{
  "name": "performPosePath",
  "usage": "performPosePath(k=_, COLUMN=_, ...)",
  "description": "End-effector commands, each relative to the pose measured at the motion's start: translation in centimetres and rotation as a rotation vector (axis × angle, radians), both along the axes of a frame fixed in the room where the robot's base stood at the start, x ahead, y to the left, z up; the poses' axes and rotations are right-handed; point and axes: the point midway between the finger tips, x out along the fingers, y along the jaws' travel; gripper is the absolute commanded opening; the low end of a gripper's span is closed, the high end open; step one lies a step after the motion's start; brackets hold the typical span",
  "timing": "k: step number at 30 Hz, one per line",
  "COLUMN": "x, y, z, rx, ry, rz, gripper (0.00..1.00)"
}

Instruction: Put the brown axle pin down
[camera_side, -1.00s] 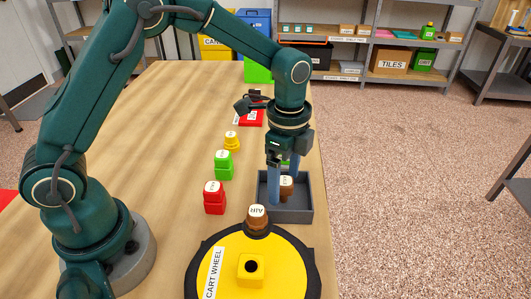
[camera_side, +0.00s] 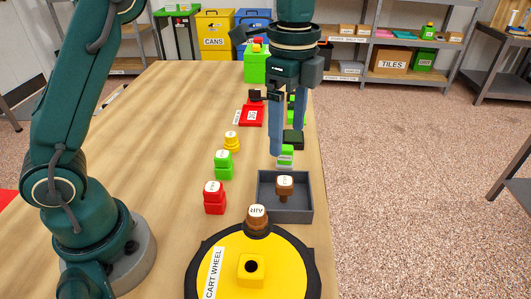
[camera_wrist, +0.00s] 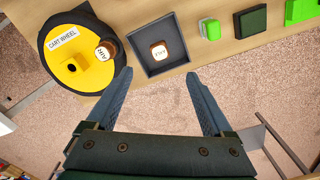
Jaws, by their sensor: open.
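The brown axle pin (camera_side: 285,186) stands in the grey tray (camera_side: 307,216), with its white labelled top facing up. In the wrist view the pin (camera_wrist: 159,51) shows from above, inside the walls of the tray (camera_wrist: 180,27). My gripper (camera_side: 274,148) is open and empty, raised above and behind the tray in the side view.
The yellow cart wheel (camera_side: 285,265) lies in front of the tray, with another brown piece (camera_side: 257,217) at its rim. Red (camera_side: 214,198), green (camera_side: 223,165) and yellow (camera_side: 231,141) pieces stand left of the tray. Green and dark blocks stand behind it. The table's edge is close on the right.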

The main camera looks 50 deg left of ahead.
Motion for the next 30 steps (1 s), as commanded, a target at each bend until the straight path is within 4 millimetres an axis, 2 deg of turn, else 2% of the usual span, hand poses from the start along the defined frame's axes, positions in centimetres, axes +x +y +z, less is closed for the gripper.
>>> performPosePath(k=5, x=-0.2, y=0.1, z=1.0, rx=-0.001, ry=-0.009, rz=0.019, gripper=0.86)
performPosePath(k=8, x=-1.0, y=0.6, z=1.9, rx=-0.008, ry=-0.037, rz=0.092, gripper=0.86)
performPosePath(k=13, x=-4.0, y=2.1, z=3.7, rx=-0.04, ry=-0.131, rz=0.337, gripper=0.86)
performPosePath(k=17, x=-6.7, y=3.2, z=4.3, rx=-0.082, ry=-0.209, rz=0.551, gripper=0.86)
performPosePath(k=24, x=-11.9, y=4.8, z=3.1, rx=-0.191, ry=-0.339, rz=0.931, gripper=0.86)
performPosePath(k=30, x=-14.6, y=5.4, z=1.1, rx=-0.277, ry=-0.406, rz=1.154, gripper=0.86)
